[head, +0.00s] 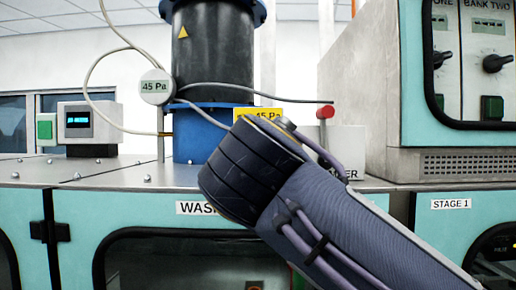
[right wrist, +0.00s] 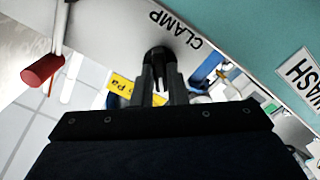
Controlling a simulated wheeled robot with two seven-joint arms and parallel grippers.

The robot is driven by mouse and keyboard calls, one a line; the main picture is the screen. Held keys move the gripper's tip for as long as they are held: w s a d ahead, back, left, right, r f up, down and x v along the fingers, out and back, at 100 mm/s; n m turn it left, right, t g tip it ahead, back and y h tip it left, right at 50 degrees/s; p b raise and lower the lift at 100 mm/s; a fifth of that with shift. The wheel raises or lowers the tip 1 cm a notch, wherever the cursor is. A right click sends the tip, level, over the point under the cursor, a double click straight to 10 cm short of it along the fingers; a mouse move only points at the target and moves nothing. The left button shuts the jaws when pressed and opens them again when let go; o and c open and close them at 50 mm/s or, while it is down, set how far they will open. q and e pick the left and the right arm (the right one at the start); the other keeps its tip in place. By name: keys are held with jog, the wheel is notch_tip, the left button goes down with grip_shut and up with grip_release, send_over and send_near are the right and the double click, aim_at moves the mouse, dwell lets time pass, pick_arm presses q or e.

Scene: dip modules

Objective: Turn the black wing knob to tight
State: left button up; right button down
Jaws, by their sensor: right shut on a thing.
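The black wing knob (right wrist: 158,53) shows in the right wrist view on a pale panel beside the word CLAMP. My right gripper (right wrist: 157,82) is shut on it, with one finger on each side of its wing. The fingers hide part of the wing, and I see no tight mark. In the head view my right arm comes in from the lower right and its wrist hides the knob and the fingers. My left gripper is in neither view.
A red-tipped lever (head: 325,112) stands right of my wrist, and also shows in the right wrist view (right wrist: 42,70). A yellow 45 Pa label (head: 257,114) is behind my wrist. A black-and-blue column (head: 212,60), a round gauge (head: 156,87) and a grey cabinet (head: 370,95) stand around.

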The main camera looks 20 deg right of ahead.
jog(key=n+p, duration=0.2)
jog(key=n, duration=0.3)
jog(key=shift+r+n, duration=0.15)
jog(key=shift+n, duration=0.25)
jog(key=shift+n+p, duration=1.35)
jog(key=shift+n, duration=0.85)
jog(key=c, duration=1.4)
grip_release()
jog(key=shift+c, duration=0.2)
jog(key=b+v, duration=0.2)
jog(key=v, duration=0.6)
